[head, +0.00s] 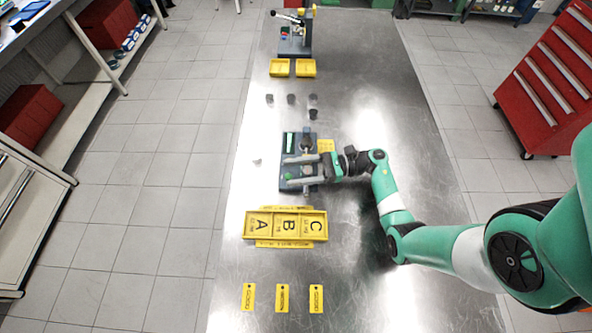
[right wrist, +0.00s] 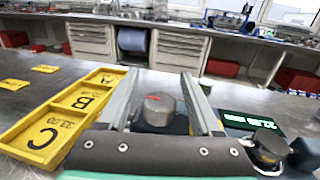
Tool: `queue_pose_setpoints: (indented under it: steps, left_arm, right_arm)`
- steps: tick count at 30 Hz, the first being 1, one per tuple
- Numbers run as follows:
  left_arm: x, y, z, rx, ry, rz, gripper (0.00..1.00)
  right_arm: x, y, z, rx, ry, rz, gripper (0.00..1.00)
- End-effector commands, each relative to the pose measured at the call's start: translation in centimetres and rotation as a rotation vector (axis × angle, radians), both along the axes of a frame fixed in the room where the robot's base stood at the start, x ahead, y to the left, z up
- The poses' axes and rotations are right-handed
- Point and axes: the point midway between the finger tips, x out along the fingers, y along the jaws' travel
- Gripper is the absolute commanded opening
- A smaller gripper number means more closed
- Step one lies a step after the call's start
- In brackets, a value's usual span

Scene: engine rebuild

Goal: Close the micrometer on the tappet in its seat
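The micrometer fixture (head: 286,186) is a blue-grey base on the steel bench, with a lit green display (head: 290,140) and a dark round knob (head: 307,143). In the right wrist view the display (right wrist: 236,120) and black knob (right wrist: 268,148) stand right of the fingers. A short grey cylinder with a red mark, seemingly the tappet (right wrist: 158,109), stands upright between the fingertips. My right gripper (head: 285,172) is open, its fingers apart over the fixture; gaps show on both sides of the cylinder (right wrist: 160,92). The seat itself is hidden. My left gripper is not in view.
A yellow tray marked A, B, C (head: 286,226) lies below the fixture, with yellow tags (head: 282,298) further down. Several grey cylinders (head: 291,99) and two yellow bins (head: 306,68) stand above it. The bench's lower right part is clear.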

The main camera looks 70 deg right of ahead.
Motion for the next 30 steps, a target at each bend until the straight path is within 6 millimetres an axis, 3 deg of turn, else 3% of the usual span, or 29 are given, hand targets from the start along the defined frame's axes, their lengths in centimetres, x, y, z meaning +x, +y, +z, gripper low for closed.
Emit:
queue_pose_setpoints:
  steps: [11,24,30]
  left_arm:
    - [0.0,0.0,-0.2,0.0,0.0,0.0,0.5]
    - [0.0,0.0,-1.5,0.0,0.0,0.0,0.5]
    - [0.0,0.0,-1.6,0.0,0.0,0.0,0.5]
  right_arm:
    - [-0.8,-0.6,-0.2,0.001,0.003,-0.003,0.66]
    - [-8.7,-5.5,-0.2,-0.001,0.001,-0.004,0.66]
    - [-9.9,-6.1,-0.1,0.0,0.001,-0.002,0.66]
